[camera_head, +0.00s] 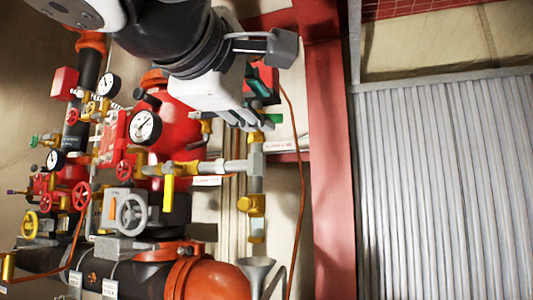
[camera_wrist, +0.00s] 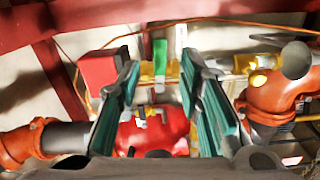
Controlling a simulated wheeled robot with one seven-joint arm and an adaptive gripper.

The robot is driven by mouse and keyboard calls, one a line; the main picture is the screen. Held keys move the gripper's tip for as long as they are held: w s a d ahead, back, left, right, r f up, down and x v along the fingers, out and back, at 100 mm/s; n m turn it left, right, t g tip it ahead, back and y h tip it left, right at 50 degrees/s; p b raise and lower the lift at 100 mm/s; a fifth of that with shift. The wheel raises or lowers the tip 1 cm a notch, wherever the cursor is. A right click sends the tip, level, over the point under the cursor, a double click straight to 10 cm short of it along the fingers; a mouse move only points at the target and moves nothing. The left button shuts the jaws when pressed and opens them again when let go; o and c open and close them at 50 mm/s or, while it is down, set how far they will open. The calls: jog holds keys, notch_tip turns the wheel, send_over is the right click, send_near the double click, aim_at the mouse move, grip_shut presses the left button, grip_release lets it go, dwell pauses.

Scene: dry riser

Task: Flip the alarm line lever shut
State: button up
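A green lever handle (camera_wrist: 160,62) stands upright in the wrist view on a brass-coloured valve and pipe (camera_wrist: 150,72). It appears between my gripper's two fingertips, with a gap on both sides. I cannot tell how deep it sits between them. My gripper (camera_wrist: 158,78) is open, its teal pads apart and holding nothing. No readable label confirms which lever is the alarm line's.
A red box (camera_wrist: 99,70) is close beside the left finger. A red valve body (camera_head: 178,118) with gauges, a yellow lever (camera_head: 169,189) and handwheels crowd the left. A red column (camera_head: 327,150) and corrugated shutter (camera_head: 445,190) stand right. An orange cable (camera_head: 299,170) hangs near the gripper.

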aim_at(271, 114)
jog(key=x, duration=0.7)
grip_shut()
